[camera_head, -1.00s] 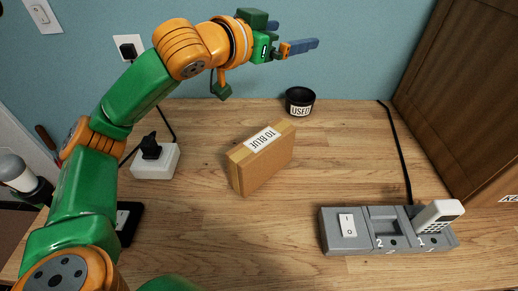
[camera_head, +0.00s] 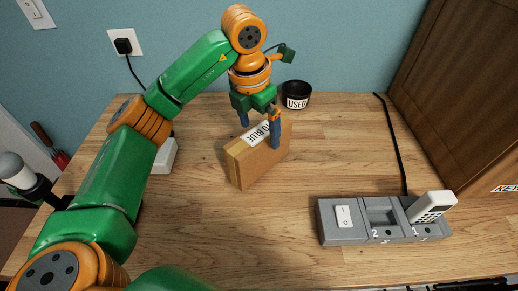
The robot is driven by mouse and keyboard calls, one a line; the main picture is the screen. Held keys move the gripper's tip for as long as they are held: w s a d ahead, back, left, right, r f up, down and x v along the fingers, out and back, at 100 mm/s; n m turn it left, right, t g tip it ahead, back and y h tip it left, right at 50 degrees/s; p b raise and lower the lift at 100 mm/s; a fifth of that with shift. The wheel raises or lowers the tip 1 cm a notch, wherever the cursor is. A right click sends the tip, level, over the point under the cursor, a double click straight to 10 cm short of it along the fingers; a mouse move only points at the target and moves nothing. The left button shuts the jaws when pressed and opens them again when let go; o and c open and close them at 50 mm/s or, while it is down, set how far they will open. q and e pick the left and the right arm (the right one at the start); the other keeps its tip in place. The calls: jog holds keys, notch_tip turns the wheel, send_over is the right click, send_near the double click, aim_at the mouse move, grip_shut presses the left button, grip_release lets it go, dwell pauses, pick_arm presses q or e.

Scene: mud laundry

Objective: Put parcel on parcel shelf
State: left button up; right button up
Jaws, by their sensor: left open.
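The parcel (camera_head: 259,165) is a brown cardboard box standing on the wooden worktop, with a white label on its top edge; the gripper hides part of the label. My left gripper (camera_head: 260,132) points down over the parcel. Its two blue fingers are open, one on the far side and one on the near side of the parcel's top. I cannot tell whether they touch it. My right gripper is not in view. I cannot make out a parcel shelf.
A black cup labelled USED (camera_head: 297,95) stands behind the parcel. A grey dock (camera_head: 343,236) with a white handset (camera_head: 431,206) sits at the right front, its black cable running back. A white socket block (camera_head: 165,157) is partly behind my arm. A wooden cabinet (camera_head: 468,90) bounds the right.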

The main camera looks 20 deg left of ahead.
pick_arm(q)
jog(key=shift+f, duration=0.35)
jog(key=f+p, duration=0.1)
jog(key=f, duration=0.1)
jog(key=w+f+p, duration=0.1)
jog(key=f, duration=0.2)
jog(key=shift+f+p, duration=0.3)
jog(key=shift+p, duration=0.05)
jog(key=shift+w+f, duration=0.1)
jog(key=shift+f, duration=0.15)
grip_shut()
